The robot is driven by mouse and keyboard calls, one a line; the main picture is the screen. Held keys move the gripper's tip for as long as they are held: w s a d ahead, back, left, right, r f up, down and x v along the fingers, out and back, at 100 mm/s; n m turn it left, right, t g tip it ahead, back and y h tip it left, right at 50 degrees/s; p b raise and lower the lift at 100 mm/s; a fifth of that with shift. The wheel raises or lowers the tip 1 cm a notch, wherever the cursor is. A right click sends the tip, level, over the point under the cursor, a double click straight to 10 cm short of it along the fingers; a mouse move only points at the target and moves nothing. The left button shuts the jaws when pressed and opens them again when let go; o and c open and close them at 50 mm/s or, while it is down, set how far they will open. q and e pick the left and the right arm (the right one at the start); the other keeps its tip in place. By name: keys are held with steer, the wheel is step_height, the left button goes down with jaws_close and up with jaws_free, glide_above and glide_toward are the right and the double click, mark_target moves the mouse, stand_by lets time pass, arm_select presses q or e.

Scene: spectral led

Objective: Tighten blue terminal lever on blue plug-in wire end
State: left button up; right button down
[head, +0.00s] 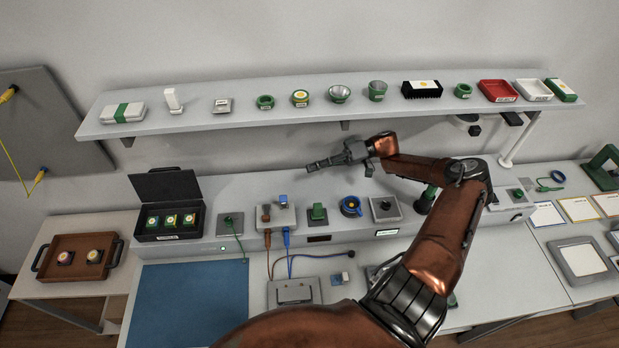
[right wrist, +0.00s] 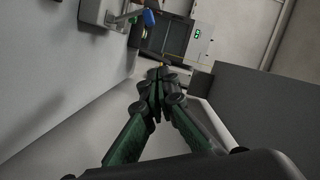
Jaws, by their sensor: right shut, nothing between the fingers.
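The white terminal block (head: 270,218) stands on the grey raised bench behind the worktable in the head view. The blue terminal lever (head: 283,201) is on its right half, and a brown-orange terminal (head: 265,211) is on its left. The blue plug-in wire end (head: 287,238) sits at the block's front below the blue lever, beside an orange wire end (head: 268,237). My right gripper (head: 312,166) is shut and empty, above and to the right of the block, apart from it. The right wrist view shows its closed fingers (right wrist: 158,75) and a blue part (right wrist: 149,18) beyond them. My left gripper is not in view.
A long shelf (head: 240,122) with several small items runs close behind my gripper. A green switch block (head: 318,213), a blue ring (head: 351,206) and a grey knob box (head: 385,210) stand right of the terminal block. A blue mat (head: 190,300) lies bare at front left.

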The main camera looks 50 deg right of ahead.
mark_target(284, 200)
steer(key=a+f+p, duration=0.1)
steer(key=a, duration=0.2)
steer(key=w+a+p, duration=0.1)
steer(key=a, duration=0.2)
steer(key=a+f, duration=0.1)
steer(key=a, duration=0.2)
steer(key=shift+w+a+f+p, duration=0.15)
steer(key=shift+w+f+p, duration=0.15)
steer(key=shift+p, duration=0.1)
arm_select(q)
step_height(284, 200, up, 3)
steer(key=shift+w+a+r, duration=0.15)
arm_select(e)
steer(key=shift+s+a+f, duration=0.2)
steer(key=shift+f, duration=0.05)
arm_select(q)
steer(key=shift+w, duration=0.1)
arm_select(e)
steer(key=shift+a, duration=0.1)
